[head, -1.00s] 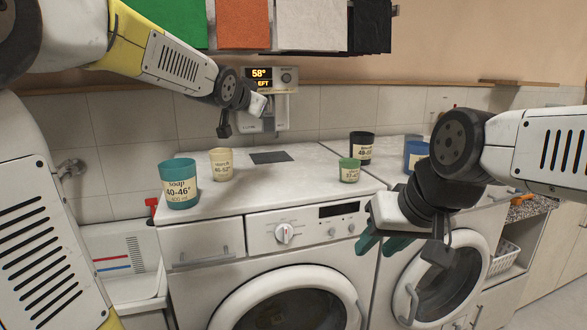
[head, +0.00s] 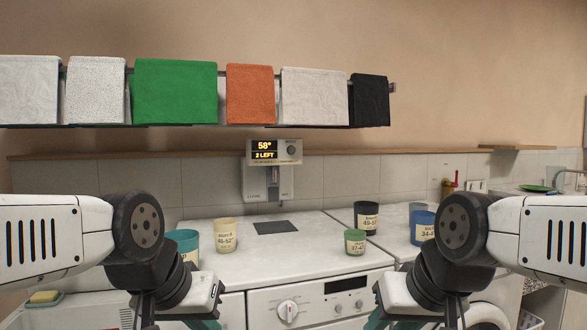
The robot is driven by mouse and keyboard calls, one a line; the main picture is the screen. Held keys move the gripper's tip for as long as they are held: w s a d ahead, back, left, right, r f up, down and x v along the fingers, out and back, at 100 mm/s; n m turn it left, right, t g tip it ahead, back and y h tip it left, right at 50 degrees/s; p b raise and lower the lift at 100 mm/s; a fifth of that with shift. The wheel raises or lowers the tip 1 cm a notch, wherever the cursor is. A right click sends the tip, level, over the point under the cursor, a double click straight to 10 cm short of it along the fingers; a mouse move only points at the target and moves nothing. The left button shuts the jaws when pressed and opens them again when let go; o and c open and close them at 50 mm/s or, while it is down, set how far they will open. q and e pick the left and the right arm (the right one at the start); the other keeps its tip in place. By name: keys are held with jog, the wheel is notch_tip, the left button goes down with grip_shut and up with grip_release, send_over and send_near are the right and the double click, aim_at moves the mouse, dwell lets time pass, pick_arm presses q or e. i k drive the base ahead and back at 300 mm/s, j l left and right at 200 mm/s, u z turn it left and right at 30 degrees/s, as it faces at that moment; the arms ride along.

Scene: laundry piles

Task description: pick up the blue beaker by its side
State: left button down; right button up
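The blue beaker (head: 421,230) stands upright on the right-hand white machine top, at the right in the head view. Its label reads about "34-4", and my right arm hides part of its right side. My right gripper (head: 402,322) is low in front of the machines, nearer to me than the beaker and apart from it. My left gripper (head: 178,322) is low at the left, far from the blue beaker. The bottom edge cuts off both grippers' fingers, so their opening is unclear.
A black beaker (head: 366,218) and a green beaker (head: 355,243) stand left of the blue one. A cream beaker (head: 225,236) and a teal beaker (head: 187,242) stand further left. A wall dispenser (head: 268,180) reads "58°, 2 LEFT". Towels hang above. The machine top's middle (head: 290,248) is clear.

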aim_at(422, 229)
jog(key=l+z, duration=0.1)
jog(key=z, duration=0.8)
jog(key=i+l+u, duration=0.2)
jog(key=l, duration=0.35)
jog(key=l+u, duration=0.15)
jog(key=l, duration=0.35)
